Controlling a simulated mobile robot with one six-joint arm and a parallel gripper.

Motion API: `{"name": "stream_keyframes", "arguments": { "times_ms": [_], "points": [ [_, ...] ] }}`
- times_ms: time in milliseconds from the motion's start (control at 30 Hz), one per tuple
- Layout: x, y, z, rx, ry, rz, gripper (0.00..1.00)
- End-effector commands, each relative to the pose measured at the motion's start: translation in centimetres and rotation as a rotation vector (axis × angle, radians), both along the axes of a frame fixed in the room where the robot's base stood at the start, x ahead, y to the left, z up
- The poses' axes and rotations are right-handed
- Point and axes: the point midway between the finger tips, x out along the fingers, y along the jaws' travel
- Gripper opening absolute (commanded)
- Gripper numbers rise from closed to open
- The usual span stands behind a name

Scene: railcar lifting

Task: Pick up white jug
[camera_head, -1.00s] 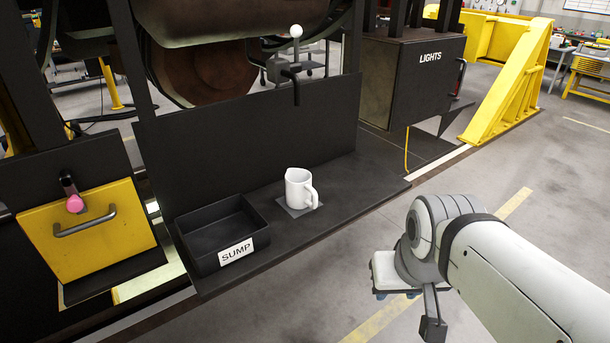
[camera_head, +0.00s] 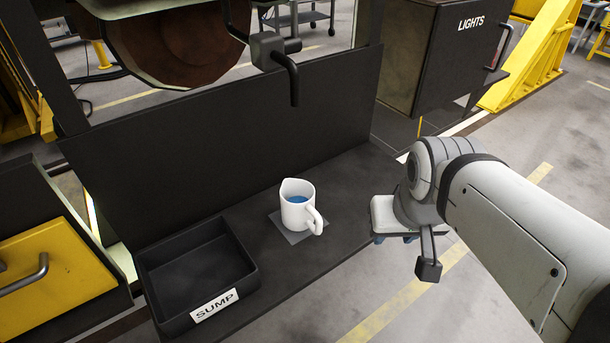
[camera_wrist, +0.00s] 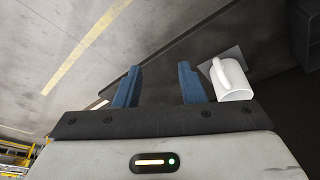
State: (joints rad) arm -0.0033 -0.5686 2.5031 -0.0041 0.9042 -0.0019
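The white jug (camera_head: 296,207) stands upright on a small grey square pad (camera_head: 290,236) on a dark shelf. Blue liquid shows inside it, and its handle points right, toward the front. My gripper (camera_head: 392,238) is to the right of the jug, beyond the shelf's front edge, apart from it. In the wrist view, the two blue fingers of my gripper (camera_wrist: 160,84) are spread apart with nothing between them. The jug (camera_wrist: 232,80) shows there to the right of the right finger, with its handle toward the camera.
A black open tray labelled SUMP (camera_head: 245,275) sits left of the jug. A dark upright panel (camera_head: 230,140) stands behind, with a black crank handle (camera_head: 293,80) above it. A dark LIGHTS box (camera_head: 425,60) is at back right.

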Motion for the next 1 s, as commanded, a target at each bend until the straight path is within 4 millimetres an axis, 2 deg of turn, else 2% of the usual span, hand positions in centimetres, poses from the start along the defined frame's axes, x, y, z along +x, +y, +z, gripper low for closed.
{"name": "stream_keyframes", "arguments": {
  "times_ms": [67,267,367,500,733,867,1000],
  "points": [
    [0.0,0.0,0.0,0.000,0.000,0.000,0.36],
    [1.0,0.6,0.1,0.022,0.021,-0.042,0.52],
    [2.8,1.7,0.2,0.062,0.065,-0.153,0.60],
    [6.3,4.4,-0.2,0.120,0.146,-0.394,0.71],
    [11.0,9.5,-2.0,0.151,0.247,-0.775,0.71],
    [12.2,11.3,-2.9,0.150,0.270,-0.905,0.71],
    [12.7,12.0,-3.7,0.147,0.280,-0.964,0.71]
  ]
}}
